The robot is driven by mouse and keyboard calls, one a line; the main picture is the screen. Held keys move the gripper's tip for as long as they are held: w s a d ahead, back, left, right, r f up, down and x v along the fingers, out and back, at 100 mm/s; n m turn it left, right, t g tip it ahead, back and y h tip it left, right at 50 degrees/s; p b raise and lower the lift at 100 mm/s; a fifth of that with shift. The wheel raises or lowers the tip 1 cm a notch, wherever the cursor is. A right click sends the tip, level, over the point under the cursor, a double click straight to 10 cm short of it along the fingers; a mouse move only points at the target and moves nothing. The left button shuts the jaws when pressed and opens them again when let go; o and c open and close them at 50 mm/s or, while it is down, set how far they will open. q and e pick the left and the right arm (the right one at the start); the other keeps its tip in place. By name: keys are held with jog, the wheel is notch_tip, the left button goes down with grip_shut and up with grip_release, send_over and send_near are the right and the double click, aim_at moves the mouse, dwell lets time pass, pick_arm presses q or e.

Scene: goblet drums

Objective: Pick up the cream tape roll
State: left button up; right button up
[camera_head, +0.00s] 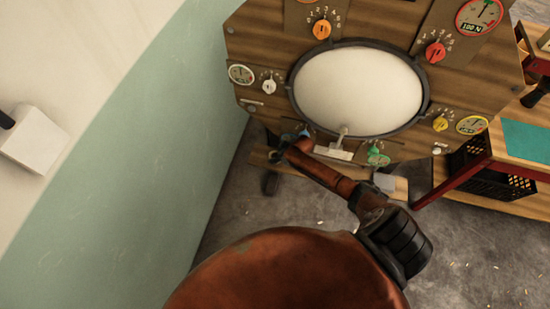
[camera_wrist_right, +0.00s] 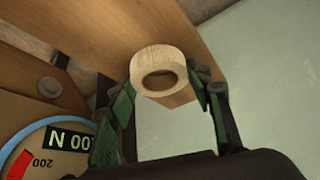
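The cream tape roll (camera_wrist_right: 143,83) shows in the right wrist view, its round hole facing the camera, against a brown wooden surface. My right gripper (camera_wrist_right: 166,82) has its two green-padded fingers spread, one on each side of the roll. The fingertips are very close to the roll's sides; I cannot tell whether they touch it. In the head view my right gripper (camera_head: 290,136) is small and partly hidden by my arm, below the panel's left side. I cannot make out the roll there. My left gripper is in neither view.
A wooden panel (camera_head: 270,50) with dials, knobs and a large pale round drumhead (camera_head: 358,90) stands close behind the gripper. A low wooden ledge (camera_head: 262,160) lies beneath it. A green wall (camera_head: 180,170) is at left. Black crates (camera_head: 495,178) stand at right. Grey floor is open lower right.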

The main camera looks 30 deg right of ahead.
jog(key=c, duration=0.6)
